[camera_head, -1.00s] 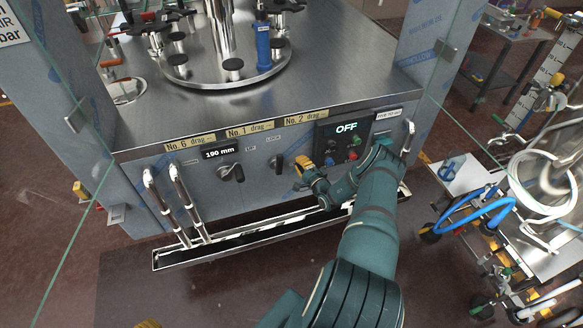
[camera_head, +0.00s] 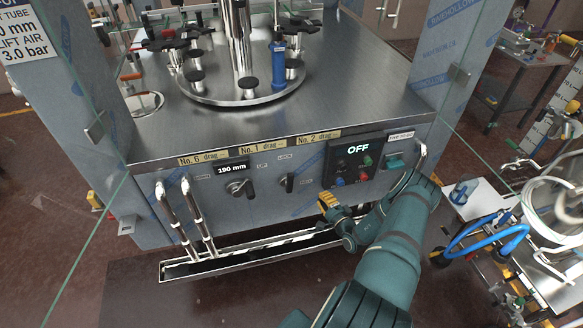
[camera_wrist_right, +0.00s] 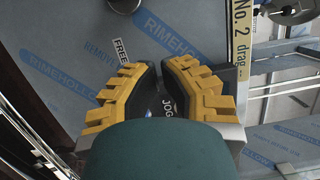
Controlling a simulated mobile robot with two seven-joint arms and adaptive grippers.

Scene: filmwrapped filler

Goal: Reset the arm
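My right arm (camera_head: 392,255) comes in from the bottom right of the head view. Its yellow-fingered right gripper (camera_head: 328,204) is in front of the machine's front panel, below the control box (camera_head: 352,160) with the lit OFF display. In the right wrist view the two yellow fingers (camera_wrist_right: 159,72) have their tips close together, with a dark surface and the letters JOG showing between them. Nothing held is visible, and I cannot tell whether the tips touch. My left gripper is not in view.
The steel machine (camera_head: 310,110) carries a round plate with black knobs and a blue cylinder (camera_head: 278,66). Two upright handles (camera_head: 196,215) and a long tray (camera_head: 215,262) are at its front. A cart with blue hose (camera_head: 480,240) stands at the right. Glass panes flank the machine.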

